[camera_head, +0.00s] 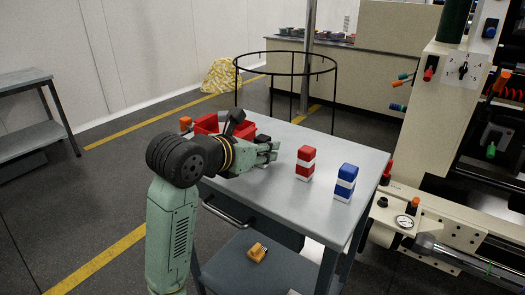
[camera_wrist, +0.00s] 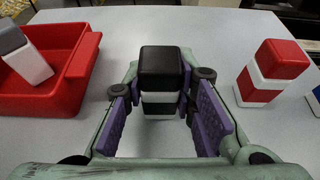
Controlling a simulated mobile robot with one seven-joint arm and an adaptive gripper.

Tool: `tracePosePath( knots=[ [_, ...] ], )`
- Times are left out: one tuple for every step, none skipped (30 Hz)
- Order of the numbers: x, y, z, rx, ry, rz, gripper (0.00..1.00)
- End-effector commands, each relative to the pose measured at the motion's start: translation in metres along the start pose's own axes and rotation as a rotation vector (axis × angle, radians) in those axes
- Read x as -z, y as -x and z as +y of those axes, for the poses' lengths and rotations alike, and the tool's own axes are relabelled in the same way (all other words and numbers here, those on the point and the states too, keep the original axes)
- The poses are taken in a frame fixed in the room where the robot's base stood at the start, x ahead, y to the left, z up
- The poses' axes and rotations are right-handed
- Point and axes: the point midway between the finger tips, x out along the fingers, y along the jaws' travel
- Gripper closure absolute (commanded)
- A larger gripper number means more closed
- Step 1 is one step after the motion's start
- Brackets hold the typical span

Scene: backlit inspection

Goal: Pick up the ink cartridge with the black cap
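The ink cartridge with the black cap (camera_wrist: 161,60) stands upright on the table in the wrist view, with white and dark bands below its cap. My gripper (camera_wrist: 161,100) is open, with one purple-padded finger on each side of the cartridge. The cartridge stands between the forward parts of the fingers, with narrow gaps that are hard to judge. In the head view my gripper (camera_head: 268,153) is low over the grey table (camera_head: 275,185); I cannot clearly make out the black-capped cartridge there.
A red tray (camera_wrist: 75,75) on the left holds a grey-and-white cartridge (camera_wrist: 25,57). A red-and-white cartridge (camera_head: 305,163) and a blue-and-white cartridge (camera_head: 345,182) stand to the right of my gripper. The table's front area is clear. A machine (camera_head: 445,110) stands beyond the right edge.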

Motion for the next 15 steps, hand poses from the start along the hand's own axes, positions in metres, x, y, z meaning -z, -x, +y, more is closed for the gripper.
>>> tracePosePath(
  knots=[
    [0.0, 0.0001, 0.0, 0.0, 0.0, 0.0, 0.82],
    [0.0, 0.0001, 0.0, 0.0, 0.0, 0.0, 0.84],
    [-0.0001, 0.0001, 0.0, 0.0, 0.0, 0.0, 0.87],
    [-0.0001, 0.0001, 0.0, 0.0, 0.0, 0.0, 0.89],
    [-0.0001, 0.0001, 0.0, 0.0, 0.0, 0.0, 0.91],
    [-0.0001, 0.0001, 0.0, 0.0, 0.0, 0.0, 0.94],
    [-0.0001, 0.0001, 0.0, 0.0, 0.0, 0.0, 0.96],
    [-0.0001, 0.0001, 0.0, 0.0, 0.0, 0.0, 0.98],
    [-0.0001, 0.0001, 0.0, 0.0, 0.0, 0.0, 1.0],
    [-0.0001, 0.0001, 0.0, 0.0, 0.0, 0.0, 1.0],
    [-0.0002, 0.0002, 0.0, 0.0, 0.0, 0.0, 1.0],
    [-0.0002, 0.0002, 0.0, 0.0, 0.0, 0.0, 1.0],
    [-0.0002, 0.0002, 0.0, 0.0, 0.0, 0.0, 1.0],
    [-0.0002, 0.0002, 0.0, 0.0, 0.0, 0.0, 1.0],
    [-0.0002, 0.0002, 0.0, 0.0, 0.0, 0.0, 1.0]
  ],
)
